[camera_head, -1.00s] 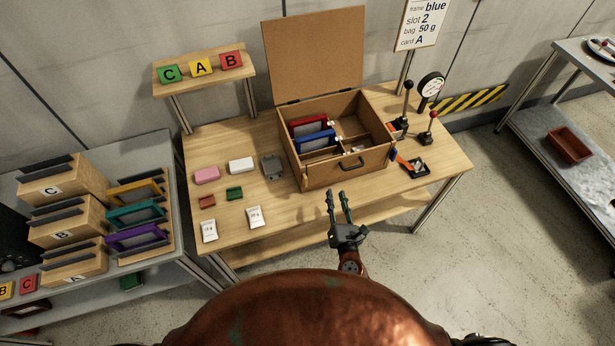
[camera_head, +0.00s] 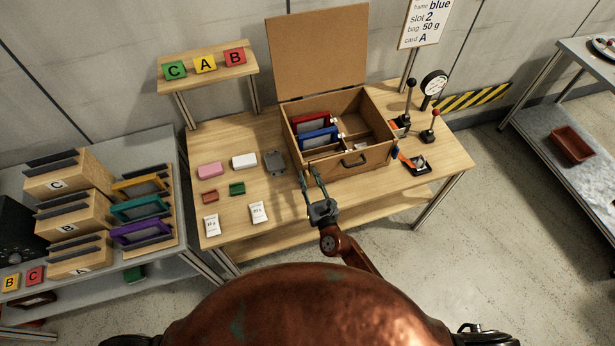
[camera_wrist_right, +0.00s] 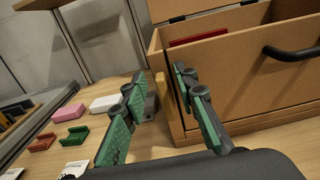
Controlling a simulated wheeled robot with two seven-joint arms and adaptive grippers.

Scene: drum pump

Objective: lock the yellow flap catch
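The brown case (camera_head: 378,157) stands open on the wooden table, its lid upright at the back. Its front wall has a black handle (camera_head: 353,160), also in the right wrist view (camera_wrist_right: 292,53). My right gripper (camera_head: 309,172) is at the case's front left corner, fingers apart and empty. In the right wrist view the open fingers (camera_wrist_right: 160,80) lie on either side of a narrow tan upright strip (camera_wrist_right: 163,98) at that corner. I cannot tell whether this is the yellow flap catch, or whether a finger touches it. My left gripper is not in view.
Red (camera_head: 310,119) and blue (camera_head: 320,136) frames sit inside the case. A grey part (camera_head: 275,162), small blocks and white bags (camera_head: 258,212) lie to its left. Levers (camera_head: 431,128) and a gauge (camera_head: 433,83) stand to its right. Space before the table is clear.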

